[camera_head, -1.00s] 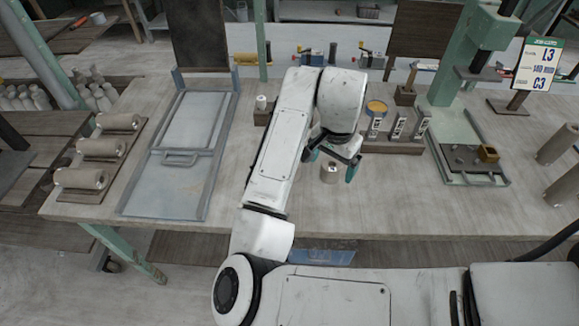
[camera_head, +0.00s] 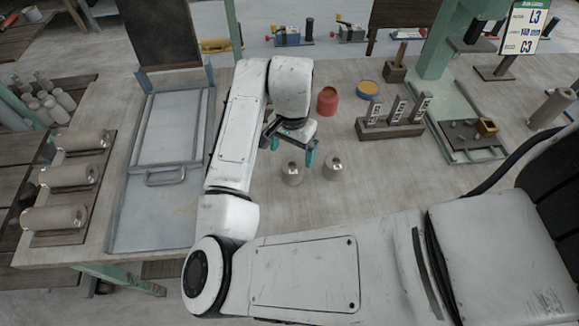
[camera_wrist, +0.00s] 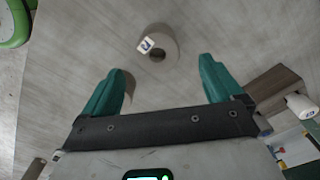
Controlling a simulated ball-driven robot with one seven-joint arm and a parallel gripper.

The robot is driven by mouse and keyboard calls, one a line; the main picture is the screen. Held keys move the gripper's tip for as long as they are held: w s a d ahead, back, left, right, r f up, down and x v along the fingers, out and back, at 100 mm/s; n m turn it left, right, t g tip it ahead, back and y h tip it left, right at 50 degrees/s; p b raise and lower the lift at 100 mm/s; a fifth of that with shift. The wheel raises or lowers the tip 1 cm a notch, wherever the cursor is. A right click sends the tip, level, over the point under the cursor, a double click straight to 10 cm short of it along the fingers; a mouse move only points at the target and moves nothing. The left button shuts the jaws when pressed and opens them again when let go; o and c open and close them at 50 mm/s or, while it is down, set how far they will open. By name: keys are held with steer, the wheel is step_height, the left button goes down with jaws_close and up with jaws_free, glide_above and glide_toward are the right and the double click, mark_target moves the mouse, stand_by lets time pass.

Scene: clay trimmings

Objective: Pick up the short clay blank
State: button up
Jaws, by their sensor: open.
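Two short grey-brown clay blanks stand upright on the table, a left one (camera_head: 292,174) and a right one (camera_head: 333,169), each with a small white label too small to read. I cannot tell which is shorter. My gripper (camera_head: 291,153) is open and empty above the table, close to the left blank. In the wrist view one blank (camera_wrist: 165,47) with a dark hole in its top lies just beyond the gap between the teal fingertips (camera_wrist: 162,70). Another blank (camera_wrist: 129,88) is partly hidden behind the left finger.
A block with labelled pieces (camera_head: 390,128) is to the right. A metal tray (camera_head: 150,215) is left, beyond it a rack of long clay rolls (camera_head: 68,176).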

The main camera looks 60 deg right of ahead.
mark_target(292, 167)
steer(key=shift+f, duration=0.9)
steer(key=shift+s+a+f+p, duration=0.15)
steer(key=shift+f+p, duration=0.6)
steer(key=shift+f, duration=1.95)
steer(key=c, duration=1.3)
steer(key=shift+r, duration=0.15)
